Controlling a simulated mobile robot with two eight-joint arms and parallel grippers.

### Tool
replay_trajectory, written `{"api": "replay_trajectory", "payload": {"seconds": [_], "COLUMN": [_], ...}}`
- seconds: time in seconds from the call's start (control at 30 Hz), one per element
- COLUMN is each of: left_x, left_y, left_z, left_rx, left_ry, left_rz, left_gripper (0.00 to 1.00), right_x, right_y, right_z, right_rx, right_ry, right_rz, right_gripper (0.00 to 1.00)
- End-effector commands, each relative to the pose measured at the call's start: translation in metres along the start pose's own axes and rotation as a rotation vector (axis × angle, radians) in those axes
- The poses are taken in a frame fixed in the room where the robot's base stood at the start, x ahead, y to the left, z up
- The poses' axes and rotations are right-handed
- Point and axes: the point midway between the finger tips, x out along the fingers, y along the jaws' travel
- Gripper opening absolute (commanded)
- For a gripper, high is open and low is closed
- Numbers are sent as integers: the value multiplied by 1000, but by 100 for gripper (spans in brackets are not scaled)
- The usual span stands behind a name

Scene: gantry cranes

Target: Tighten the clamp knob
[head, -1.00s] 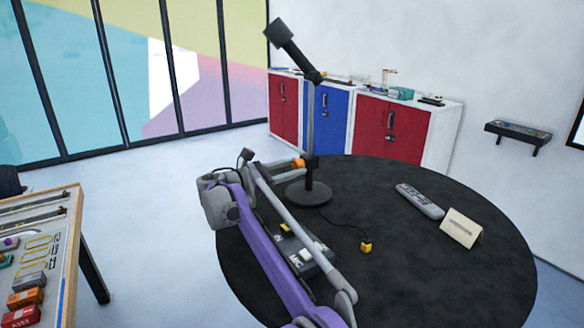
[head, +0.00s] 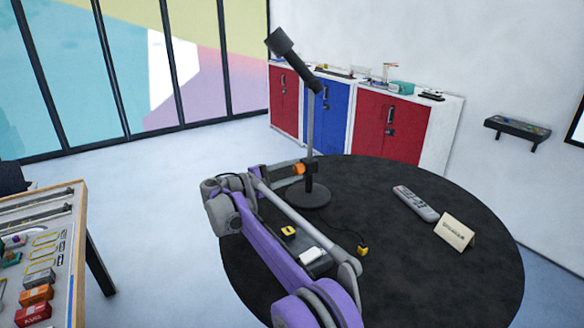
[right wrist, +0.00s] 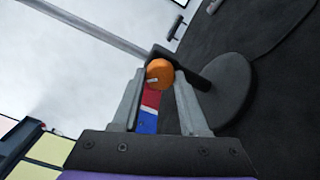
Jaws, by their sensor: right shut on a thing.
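The orange clamp knob (head: 299,169) sits on the side of a black clamp, low on the upright pole of a stand (head: 310,130). The stand has a round black base (head: 310,198) on the dark round table. In the right wrist view the orange knob (right wrist: 159,72) lies between the fingertips, with the black clamp just behind it. My right gripper (head: 294,170) is shut on the knob; it also shows in the right wrist view (right wrist: 157,78). My left gripper is not in view.
The round table (head: 420,275) holds a remote (head: 416,204), a folded card (head: 454,232) and a yellow plug (head: 362,250) on a cable. A dark box (head: 320,266) lies partly hidden behind my arm. A workbench (head: 78,235) stands at the left, cabinets (head: 325,110) behind.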

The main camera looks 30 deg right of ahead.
Motion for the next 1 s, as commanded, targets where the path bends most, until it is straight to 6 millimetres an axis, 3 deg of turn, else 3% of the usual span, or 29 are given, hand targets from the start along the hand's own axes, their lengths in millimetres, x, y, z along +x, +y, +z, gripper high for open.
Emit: {"api": "replay_trajectory", "payload": {"seconds": [0.2, 0.5, 1.0], "left_x": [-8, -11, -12], "left_y": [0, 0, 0], "left_z": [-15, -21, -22], "left_rx": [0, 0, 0], "left_ry": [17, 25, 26], "left_rz": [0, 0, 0], "left_gripper": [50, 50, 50], "right_x": [0, 0, 0], "right_y": [3, 2, 2], "right_z": [0, 0, 0], "right_rx": [203, 419, 558], "right_ry": [0, 1, 1], "right_rz": [-2, -1, 0], "right_gripper": [0, 0, 0]}}
